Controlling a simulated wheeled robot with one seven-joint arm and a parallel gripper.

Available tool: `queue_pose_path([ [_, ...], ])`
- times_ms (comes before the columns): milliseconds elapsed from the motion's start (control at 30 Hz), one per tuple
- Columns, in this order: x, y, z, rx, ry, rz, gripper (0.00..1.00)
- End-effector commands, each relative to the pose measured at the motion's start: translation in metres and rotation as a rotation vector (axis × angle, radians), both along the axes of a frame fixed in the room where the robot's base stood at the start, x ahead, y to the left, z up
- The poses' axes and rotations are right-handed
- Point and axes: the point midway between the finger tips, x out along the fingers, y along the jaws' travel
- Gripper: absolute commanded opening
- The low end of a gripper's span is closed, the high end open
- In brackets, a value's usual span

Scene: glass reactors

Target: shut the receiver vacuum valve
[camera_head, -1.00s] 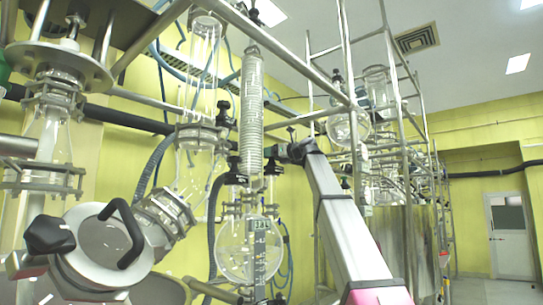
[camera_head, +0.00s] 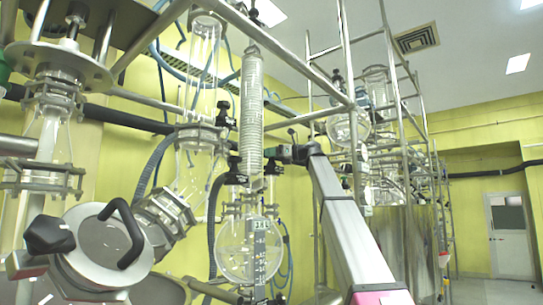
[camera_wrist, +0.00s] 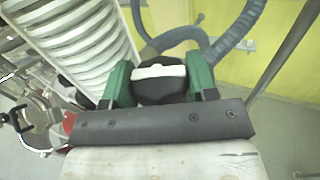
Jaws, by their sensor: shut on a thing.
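The valve (camera_wrist: 160,88) is a dark round knob with a white bar across its top, in the middle of the wrist view. My gripper (camera_wrist: 160,76) has its two green fingers on either side of the knob and is shut on it. The white bar runs across the picture, from finger to finger. In the head view my gripper (camera_head: 277,153) is at the lower end of the coiled glass column; the knob cannot be made out there. The round glass receiver flask (camera_head: 236,253) hangs below.
The ribbed glass coil (camera_head: 251,110) stands close to my gripper and fills the upper left of the wrist view. A grey corrugated hose (camera_wrist: 238,32) runs behind the knob. Metal frame bars (camera_head: 340,100) surround the arm. Open floor lies at the right.

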Motion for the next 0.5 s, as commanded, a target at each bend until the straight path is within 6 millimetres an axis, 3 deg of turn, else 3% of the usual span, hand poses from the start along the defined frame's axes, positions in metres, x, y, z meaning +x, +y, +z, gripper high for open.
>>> queue_pose_path([
  [500, -0.0031, 0.001, -0.0007, 0.002, -0.001, -0.547, 0.32],
])
